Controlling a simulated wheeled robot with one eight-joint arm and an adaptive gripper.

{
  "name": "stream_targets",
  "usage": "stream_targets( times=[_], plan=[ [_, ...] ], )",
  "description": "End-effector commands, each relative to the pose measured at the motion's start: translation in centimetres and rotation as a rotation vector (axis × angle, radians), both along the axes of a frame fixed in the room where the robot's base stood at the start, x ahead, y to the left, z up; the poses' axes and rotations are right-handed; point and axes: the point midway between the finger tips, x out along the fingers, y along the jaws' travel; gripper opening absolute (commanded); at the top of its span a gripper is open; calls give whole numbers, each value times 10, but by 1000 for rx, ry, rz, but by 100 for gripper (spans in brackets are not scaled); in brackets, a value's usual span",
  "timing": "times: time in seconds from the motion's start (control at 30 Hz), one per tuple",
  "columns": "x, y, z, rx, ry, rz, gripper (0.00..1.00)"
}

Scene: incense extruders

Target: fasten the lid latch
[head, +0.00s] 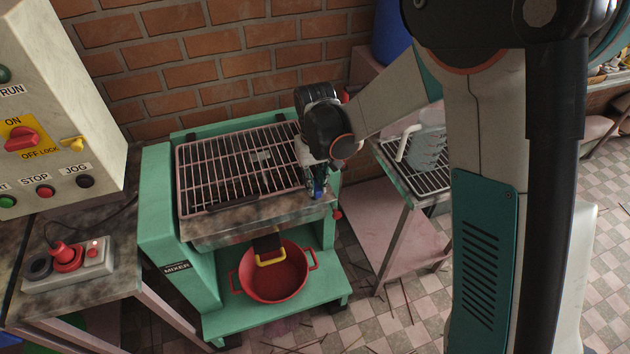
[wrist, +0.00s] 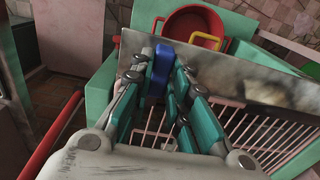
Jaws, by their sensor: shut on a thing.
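The green mixer (head: 155,205) stands against the brick wall, labelled MIXER on its front. Its lid is a barred grille (head: 235,165), lying flat and looking closed over the trough. A blue latch (head: 319,189) sits at the lid's front right corner. The latch also shows in the wrist view (wrist: 161,70), between my fingers. My gripper (head: 313,187) is at that corner and shut on the blue latch; its teal fingers (wrist: 163,66) lie on both sides of it. The fingers hide part of the latch, and I cannot tell whether it is engaged.
A red pot (head: 275,285) stands on the mixer's lower shelf, under a yellow handle (head: 271,260). A control panel (head: 60,110) and a grey switch box (head: 70,268) are at left. A rack table (head: 415,185) stands close at right. The tiled floor at right is mostly open.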

Motion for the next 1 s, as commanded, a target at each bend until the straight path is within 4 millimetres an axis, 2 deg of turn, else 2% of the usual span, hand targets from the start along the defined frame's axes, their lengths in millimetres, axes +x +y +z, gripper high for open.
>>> stream_targets(
  times=[0.07,0.1,0.17,0.2,0.5,0.63,0.77,1.0],
  plan=[
    [0,0,0,0,0,1,0],
    [0,0,0,0,0,1,21],
    [0,0,0,0,0,1,35],
    [0,0,0,0,0,1,37],
    [0,0,1,0,0,0,37],
    [0,0,9,0,0,0,37],
    [0,0,30,0,0,0,37],
    [0,0,79,0,0,0,37]
  ],
)
